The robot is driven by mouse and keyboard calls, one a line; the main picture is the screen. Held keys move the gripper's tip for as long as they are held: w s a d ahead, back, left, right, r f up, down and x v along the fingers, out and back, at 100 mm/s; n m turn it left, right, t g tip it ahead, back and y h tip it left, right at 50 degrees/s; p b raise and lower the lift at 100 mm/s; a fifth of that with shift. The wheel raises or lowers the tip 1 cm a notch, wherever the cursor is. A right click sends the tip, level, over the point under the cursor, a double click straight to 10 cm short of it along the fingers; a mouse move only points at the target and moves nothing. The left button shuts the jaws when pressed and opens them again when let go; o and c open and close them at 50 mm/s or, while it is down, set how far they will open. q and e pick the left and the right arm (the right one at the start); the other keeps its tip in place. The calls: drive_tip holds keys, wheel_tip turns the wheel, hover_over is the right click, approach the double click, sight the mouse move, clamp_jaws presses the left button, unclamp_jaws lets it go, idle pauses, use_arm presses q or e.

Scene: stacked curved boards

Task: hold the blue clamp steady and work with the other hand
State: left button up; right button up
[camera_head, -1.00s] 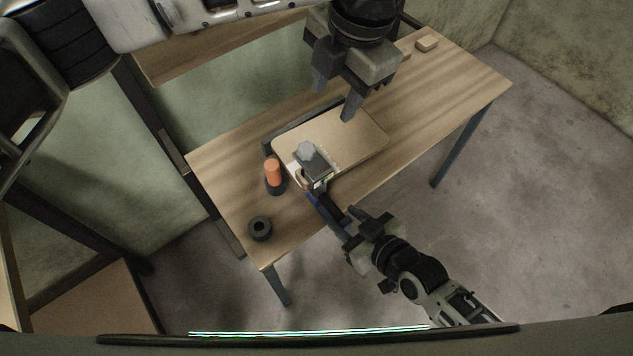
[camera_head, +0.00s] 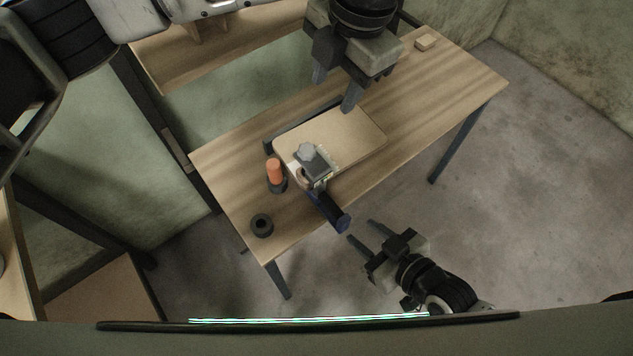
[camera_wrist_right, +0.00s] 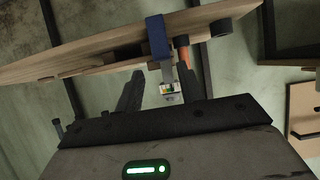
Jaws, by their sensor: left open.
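The blue clamp (camera_head: 326,209) sits at the front edge of the table, against the near edge of the stacked curved boards (camera_head: 350,137); its dark handle end juts past the table edge. A grey block-like part (camera_head: 313,160) lies on the boards above it. My right gripper (camera_head: 360,230) is open and empty, off the table's front edge, a short gap to the lower right of the clamp. In the right wrist view the blue clamp (camera_wrist_right: 157,37) shows beyond the open fingers (camera_wrist_right: 158,76). My left gripper (camera_head: 335,90) is open over the boards' far edge; contact there is unclear.
An orange cylinder (camera_head: 274,169) in a dark base stands left of the boards. A black ring (camera_head: 262,225) lies at the table's front left corner. A small wooden block (camera_head: 426,42) is at the far right. The table's right part (camera_head: 440,90) is clear.

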drive_tip(key=o, duration=0.6)
drive_tip(key=shift+c, duration=0.2)
